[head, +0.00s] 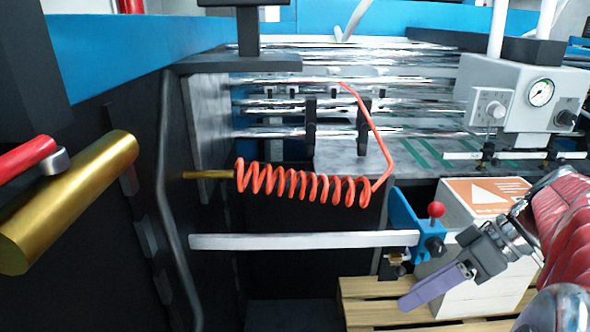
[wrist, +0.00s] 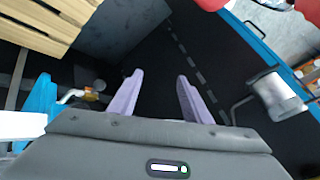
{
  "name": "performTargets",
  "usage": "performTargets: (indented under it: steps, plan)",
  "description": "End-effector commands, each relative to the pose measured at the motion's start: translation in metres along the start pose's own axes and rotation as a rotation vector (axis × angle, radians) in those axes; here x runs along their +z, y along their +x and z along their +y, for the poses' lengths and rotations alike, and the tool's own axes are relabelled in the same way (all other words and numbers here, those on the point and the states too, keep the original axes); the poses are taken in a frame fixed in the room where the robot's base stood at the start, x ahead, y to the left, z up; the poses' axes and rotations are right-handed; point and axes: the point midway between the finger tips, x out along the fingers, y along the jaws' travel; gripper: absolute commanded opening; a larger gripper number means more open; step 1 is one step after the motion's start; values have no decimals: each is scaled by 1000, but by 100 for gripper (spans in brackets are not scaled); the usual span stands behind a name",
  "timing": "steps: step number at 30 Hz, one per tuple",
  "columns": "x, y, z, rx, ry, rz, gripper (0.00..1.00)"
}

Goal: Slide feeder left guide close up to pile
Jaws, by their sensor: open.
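The feeder left guide is a blue bracket (head: 403,214) with a red ball knob (head: 436,209), on the right end of a pale horizontal bar (head: 300,240). The pile (head: 475,296) is a white block with an orange and white top, standing on a wooden pallet (head: 375,302). How wide a gap lies between guide and pile I cannot tell. My gripper (wrist: 157,88) is open and empty, with lilac fingers. In the head view my gripper (head: 437,287) overlaps the pile's front, below and right of the knob. The blue bracket shows at left in the wrist view (wrist: 38,100).
An orange coiled hose (head: 305,186) hangs above the bar. Chrome rollers (head: 330,82) and a grey gauge box (head: 522,95) are behind. A brass cylinder (head: 75,200) juts out at left. The pallet (wrist: 45,30) fills the wrist view's upper left.

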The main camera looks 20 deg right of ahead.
Motion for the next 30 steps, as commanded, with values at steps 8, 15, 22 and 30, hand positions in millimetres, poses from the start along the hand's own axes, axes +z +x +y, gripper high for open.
performTargets:
  steps: [8,15,22,30]
  plan:
    - [14,-43,39,101,-61,244,44]
    - [18,-86,71,249,-114,525,44]
    - [5,-116,83,328,-118,855,44]
    - [-8,-131,82,337,-97,1073,44]
